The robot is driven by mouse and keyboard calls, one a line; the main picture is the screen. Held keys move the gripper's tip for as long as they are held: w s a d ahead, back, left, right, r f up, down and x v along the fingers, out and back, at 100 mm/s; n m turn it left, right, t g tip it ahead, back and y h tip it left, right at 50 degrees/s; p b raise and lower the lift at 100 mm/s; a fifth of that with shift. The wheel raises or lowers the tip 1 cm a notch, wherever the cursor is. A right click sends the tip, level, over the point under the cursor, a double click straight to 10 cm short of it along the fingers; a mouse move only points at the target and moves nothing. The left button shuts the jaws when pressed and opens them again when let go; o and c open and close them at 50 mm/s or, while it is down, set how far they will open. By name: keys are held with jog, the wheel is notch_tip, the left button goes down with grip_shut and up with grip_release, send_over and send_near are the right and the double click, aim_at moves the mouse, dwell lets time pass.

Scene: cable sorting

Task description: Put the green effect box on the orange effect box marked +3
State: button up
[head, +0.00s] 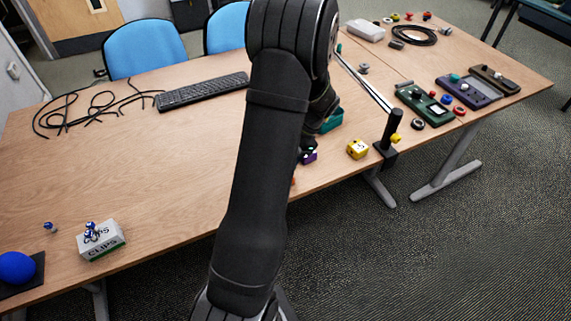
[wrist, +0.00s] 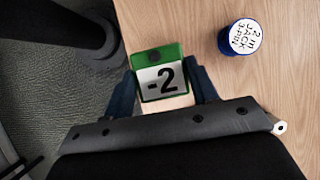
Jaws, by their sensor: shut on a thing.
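My gripper (wrist: 162,76) is shut on the green effect box (wrist: 170,52), which shows a white label reading "-2" and a dark round knob in the wrist view. The dark blue fingers sit on either side of it. No +3 mark can be seen in either view.
A teal thing (head: 332,121) is partly hidden. A blue-rimmed jar (wrist: 241,38) stands right of the gripper. The table's left middle is clear.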

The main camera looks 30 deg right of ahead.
jog(key=shift+w+a+f, duration=0.15)
jog(key=shift+w+f, duration=0.1)
jog(key=shift+f, duration=1.9)
jog(key=shift+f, duration=0.1)
jog(key=o, duration=1.5)
jog(key=v, duration=1.2)
jog(key=shift+s, duration=0.1)
